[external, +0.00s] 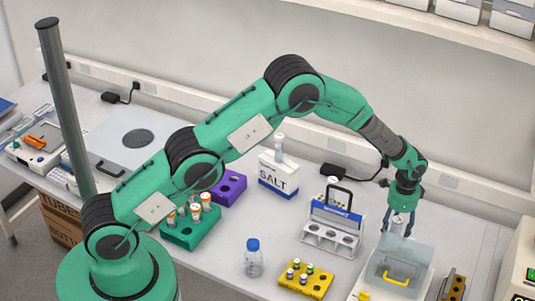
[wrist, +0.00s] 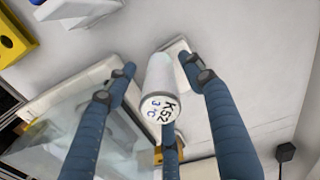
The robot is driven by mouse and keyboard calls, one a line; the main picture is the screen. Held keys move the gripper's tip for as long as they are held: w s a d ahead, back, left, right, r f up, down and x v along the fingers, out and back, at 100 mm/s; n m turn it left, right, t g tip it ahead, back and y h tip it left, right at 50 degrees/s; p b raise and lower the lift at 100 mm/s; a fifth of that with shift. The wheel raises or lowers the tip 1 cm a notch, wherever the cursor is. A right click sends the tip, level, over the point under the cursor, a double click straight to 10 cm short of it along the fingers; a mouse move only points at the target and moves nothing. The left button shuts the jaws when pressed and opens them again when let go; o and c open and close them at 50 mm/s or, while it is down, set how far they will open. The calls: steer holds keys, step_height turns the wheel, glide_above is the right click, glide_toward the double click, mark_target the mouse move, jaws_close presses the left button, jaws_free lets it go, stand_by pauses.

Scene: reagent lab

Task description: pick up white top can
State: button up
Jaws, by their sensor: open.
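The white top can (wrist: 161,90) shows in the wrist view as a pale cylinder with handwriting, "K52" and a second short line, on its round white top. In the external view only a small part of the can (external: 397,226) shows below my gripper (external: 399,220). My gripper also shows in the wrist view (wrist: 157,66), with its blue ribbed fingers spread around the can. Gaps show between the can and the left and right fingers. I cannot tell whether the third finger, partly behind the can, touches it.
A clear box (external: 409,255) with a yellow handle stands right in front of the can. A white-blue rack (external: 331,240) is to the left, and a yellow tube rack (external: 305,281) is farther front. A black adapter (external: 334,171) and cable lie behind. Bare bench is right of the gripper.

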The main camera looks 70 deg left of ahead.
mark_target(398, 219)
steer(key=shift+c, duration=0.3)
steer(key=c, duration=1.3)
steer(key=shift+r, duration=0.1)
steer(key=shift+r, duration=0.75)
steer(key=shift+w+r+b, duration=0.1)
steer(key=shift+r+b, duration=0.3)
steer(key=shift+r, duration=0.55)
steer(key=s+d+r+b, duration=0.1)
steer(key=s+b, duration=0.1)
steer(key=s, duration=1.4)
steer(key=shift+r, duration=0.25)
